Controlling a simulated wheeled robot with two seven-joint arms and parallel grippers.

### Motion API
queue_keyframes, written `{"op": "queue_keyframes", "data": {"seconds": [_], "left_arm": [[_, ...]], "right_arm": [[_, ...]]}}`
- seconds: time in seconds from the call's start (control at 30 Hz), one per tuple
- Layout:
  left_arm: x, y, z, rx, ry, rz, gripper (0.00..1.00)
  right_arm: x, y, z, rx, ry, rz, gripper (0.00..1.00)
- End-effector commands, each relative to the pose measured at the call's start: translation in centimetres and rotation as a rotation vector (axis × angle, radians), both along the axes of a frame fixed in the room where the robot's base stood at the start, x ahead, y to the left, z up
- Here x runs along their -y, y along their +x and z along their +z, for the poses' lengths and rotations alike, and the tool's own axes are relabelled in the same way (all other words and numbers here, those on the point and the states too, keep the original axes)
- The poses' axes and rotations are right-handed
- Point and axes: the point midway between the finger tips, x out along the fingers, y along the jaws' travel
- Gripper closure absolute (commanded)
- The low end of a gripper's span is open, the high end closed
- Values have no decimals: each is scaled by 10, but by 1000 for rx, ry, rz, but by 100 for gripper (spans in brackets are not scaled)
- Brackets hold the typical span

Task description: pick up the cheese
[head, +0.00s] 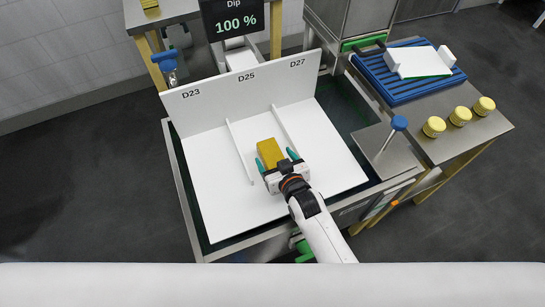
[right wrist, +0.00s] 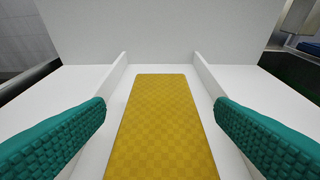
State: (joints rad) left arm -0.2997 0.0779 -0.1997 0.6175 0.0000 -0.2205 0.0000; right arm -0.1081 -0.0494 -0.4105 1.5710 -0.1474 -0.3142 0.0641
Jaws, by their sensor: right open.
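The cheese (head: 269,152) is a yellow block lying in the middle lane, under the label D25, on a white board (head: 213,191). It also fills the centre of the right wrist view (right wrist: 164,125), with a faint checked surface. My right gripper (head: 273,163) is open, with its teal fingers on either side of the near part of the cheese. In the right wrist view the fingers (right wrist: 161,128) stand apart from the cheese, with a gap on both sides. My left gripper is not in view.
Low white dividers (head: 240,151) flank the middle lane, and a tall white back wall (head: 243,84) carries labels D23, D25 and D27. Several yellow cylinders (head: 460,116) and a blue ribbed tray (head: 368,66) are on the right table. A blue-knobbed lever (head: 398,123) stands right of the board.

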Motion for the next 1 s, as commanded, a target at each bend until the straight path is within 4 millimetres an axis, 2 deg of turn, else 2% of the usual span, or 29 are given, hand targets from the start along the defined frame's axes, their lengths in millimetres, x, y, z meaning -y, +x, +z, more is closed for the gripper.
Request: {"op": "queue_keyframes", "data": {"seconds": [0.03,0.13,0.43,0.47,0.8,1.0], "left_arm": [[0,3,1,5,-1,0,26],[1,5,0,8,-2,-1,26],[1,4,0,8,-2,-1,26],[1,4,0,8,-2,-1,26],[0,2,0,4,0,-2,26],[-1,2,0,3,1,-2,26]], "right_arm": [[-3,9,-1,2,1,0,22],[-7,18,-7,1,0,0,22],[-9,23,-10,0,0,0,22],[-9,23,-10,0,0,0,25],[-9,23,-10,0,0,0,80],[-9,23,-8,3,1,0,80]]}}
